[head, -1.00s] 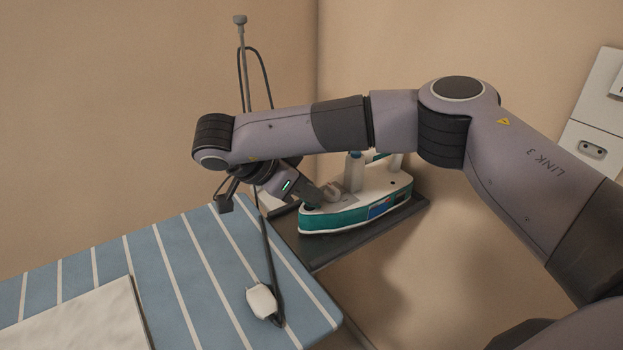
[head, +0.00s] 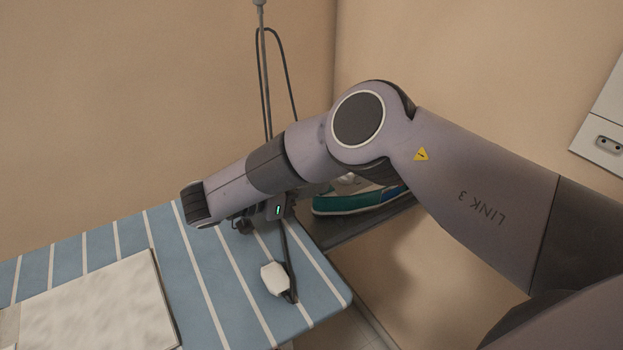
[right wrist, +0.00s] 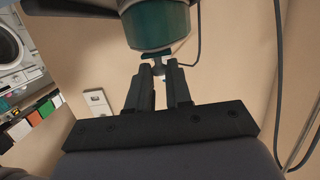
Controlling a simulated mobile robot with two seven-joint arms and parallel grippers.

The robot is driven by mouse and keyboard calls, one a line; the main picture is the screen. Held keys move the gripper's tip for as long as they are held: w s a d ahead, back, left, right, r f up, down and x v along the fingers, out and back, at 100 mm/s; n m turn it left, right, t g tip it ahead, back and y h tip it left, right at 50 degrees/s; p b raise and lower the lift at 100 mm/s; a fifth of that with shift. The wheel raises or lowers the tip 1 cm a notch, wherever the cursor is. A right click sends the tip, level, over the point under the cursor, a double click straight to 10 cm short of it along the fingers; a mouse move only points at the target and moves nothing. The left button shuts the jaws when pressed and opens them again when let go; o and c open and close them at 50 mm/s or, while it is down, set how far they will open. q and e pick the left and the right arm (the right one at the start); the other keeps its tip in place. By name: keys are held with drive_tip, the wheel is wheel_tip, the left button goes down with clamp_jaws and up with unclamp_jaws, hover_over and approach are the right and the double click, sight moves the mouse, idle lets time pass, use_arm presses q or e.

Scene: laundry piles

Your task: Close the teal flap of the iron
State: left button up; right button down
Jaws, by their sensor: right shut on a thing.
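The iron (head: 345,203) has a teal lower body and a pale top. It rests on the dark iron rest (head: 365,231) beside the ironing board, and my right arm hides most of it in the head view. The right wrist view shows the iron's teal end (right wrist: 158,25) close up, with the small dark teal flap (right wrist: 155,57) sticking out below it. My right gripper (right wrist: 158,72) is shut on the flap, its fingertips at the flap's edge. The head view hides these fingertips behind the arm. My left gripper is in neither view.
A pole (head: 264,80) with a looped cord rises behind. Walls stand close behind the iron. The board's middle is clear.

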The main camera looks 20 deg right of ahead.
idle(0.3)
drive_tip(key=c, duration=1.1)
unclamp_jaws()
drive_tip(key=shift+o, duration=0.2)
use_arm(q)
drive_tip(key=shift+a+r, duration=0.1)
use_arm(e)
drive_tip(key=shift+a, duration=0.1)
